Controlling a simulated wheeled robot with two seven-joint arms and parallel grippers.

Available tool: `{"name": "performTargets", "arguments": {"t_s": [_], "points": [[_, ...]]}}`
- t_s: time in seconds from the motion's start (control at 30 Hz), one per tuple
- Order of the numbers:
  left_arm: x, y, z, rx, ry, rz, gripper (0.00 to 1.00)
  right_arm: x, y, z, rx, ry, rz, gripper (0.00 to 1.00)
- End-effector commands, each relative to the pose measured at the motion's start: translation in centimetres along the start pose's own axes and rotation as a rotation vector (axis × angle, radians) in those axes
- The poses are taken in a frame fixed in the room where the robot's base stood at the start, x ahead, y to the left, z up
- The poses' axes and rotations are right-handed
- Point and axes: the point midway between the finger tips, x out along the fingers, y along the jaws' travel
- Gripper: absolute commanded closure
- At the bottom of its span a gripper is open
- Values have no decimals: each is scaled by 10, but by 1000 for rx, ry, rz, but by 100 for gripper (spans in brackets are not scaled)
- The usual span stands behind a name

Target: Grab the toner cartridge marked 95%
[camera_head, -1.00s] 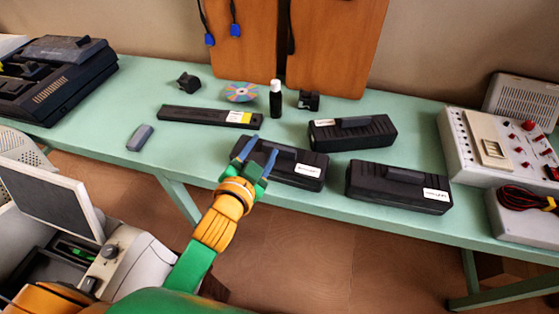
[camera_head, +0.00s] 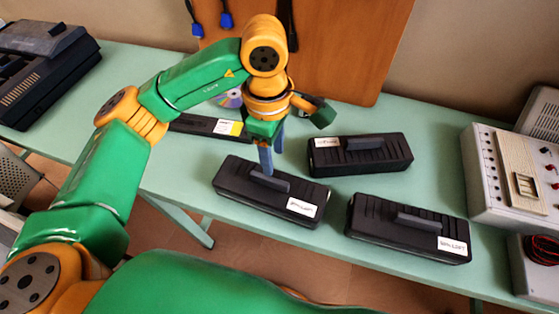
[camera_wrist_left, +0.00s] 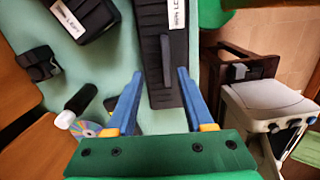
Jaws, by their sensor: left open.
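Three black toner cartridges with white labels lie on the green table: a left one (camera_head: 245,192), a back one (camera_head: 380,158) and a right one (camera_head: 380,222). The label print is too small to read, so I cannot tell which is marked 95%. My left gripper (camera_head: 266,165) points down at the left cartridge, near its raised handle. In the left wrist view that cartridge (camera_wrist_left: 157,25) lies between the open blue fingers (camera_wrist_left: 160,85), with its label at the far end. The fingers hold nothing. The back cartridge (camera_wrist_left: 92,15) shows at upper left. My right gripper is not in view.
A long black bar with a yellow label (camera_head: 205,125) lies left of the cartridges. A disc (camera_wrist_left: 88,128), a dark bottle with a white cap (camera_wrist_left: 80,104) and a small black block (camera_wrist_left: 38,63) are near the gripper. A white control box (camera_head: 510,175) stands at the right.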

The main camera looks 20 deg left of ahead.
Motion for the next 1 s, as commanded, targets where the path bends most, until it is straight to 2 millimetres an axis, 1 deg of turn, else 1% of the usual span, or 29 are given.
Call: {"name": "performTargets", "arguments": {"t_s": [0.07, 0.17, 0.27, 0.37, 0.4, 0.5, 0.7, 0.77, 0.8, 0.9, 1.0], "points": [[2, 1, -7, -6, 33, 4, 48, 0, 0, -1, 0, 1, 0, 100], [14, 1, -8, -5, 35, 0, 48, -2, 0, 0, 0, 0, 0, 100], [29, 0, -9, -5, 33, -1, 48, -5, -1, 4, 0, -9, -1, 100], [47, 0, -11, -6, 34, -3, 48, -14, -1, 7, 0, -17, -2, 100], [55, 0, -11, -7, 34, -1, 48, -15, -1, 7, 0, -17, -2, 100], [67, 1, -11, -5, 33, 1, 48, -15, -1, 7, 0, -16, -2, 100], [69, 1, -11, -4, 32, 4, 48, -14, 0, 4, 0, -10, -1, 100], [69, 1, -11, -4, 31, 4, 64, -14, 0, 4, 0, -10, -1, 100], [69, 1, -11, -4, 31, 4, 74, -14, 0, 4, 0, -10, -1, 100], [69, 1, -11, -4, 31, 4, 100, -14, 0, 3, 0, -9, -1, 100], [69, 1, -11, -4, 31, 4, 100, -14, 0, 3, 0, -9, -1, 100]]}}
